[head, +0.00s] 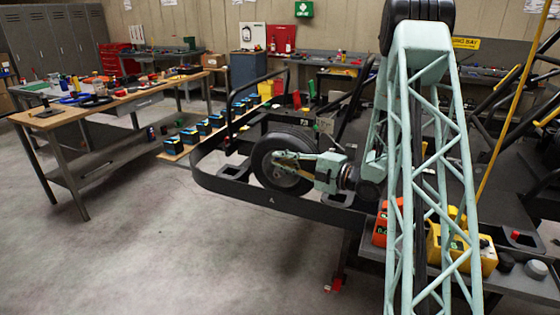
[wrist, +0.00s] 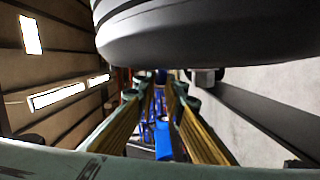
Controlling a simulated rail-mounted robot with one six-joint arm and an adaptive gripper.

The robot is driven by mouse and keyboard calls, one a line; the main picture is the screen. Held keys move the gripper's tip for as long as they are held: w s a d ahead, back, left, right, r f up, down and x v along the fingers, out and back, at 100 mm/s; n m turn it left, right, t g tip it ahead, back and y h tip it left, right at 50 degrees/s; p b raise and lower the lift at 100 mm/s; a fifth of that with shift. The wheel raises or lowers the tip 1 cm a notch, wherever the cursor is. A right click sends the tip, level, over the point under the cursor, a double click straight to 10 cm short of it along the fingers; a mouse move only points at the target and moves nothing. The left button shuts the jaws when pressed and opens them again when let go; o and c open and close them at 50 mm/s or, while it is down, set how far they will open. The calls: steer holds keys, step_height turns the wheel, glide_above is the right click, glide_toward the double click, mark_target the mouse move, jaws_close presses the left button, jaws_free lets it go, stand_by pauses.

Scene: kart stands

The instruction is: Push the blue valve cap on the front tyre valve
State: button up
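My gripper (head: 274,160) is in front of the front tyre (head: 261,160) of the kart, its fingers pointing left. In the wrist view the two tan-padded fingers (wrist: 162,84) stand apart with a gap between them, and the dark tyre (wrist: 205,35) fills the top, close to the fingers. A blue shape (wrist: 163,140) shows in the gap, touching neither finger; I cannot tell whether it is the valve cap or something farther off. I cannot make out the valve or its cap in the head view.
A dark kart bumper rail (head: 235,190) curves below and left of the wheel. Blue-and-black boxes (head: 188,136) line a plank behind it. A wooden workbench (head: 130,97) stands at the left. The floor at the lower left is clear.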

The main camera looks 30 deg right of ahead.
steer(key=o, duration=0.7)
steer(key=shift+s+d, duration=0.1)
steer(key=shift+d, duration=0.05)
steer(key=shift+v, duration=5.8)
steer(key=shift+s, duration=0.1)
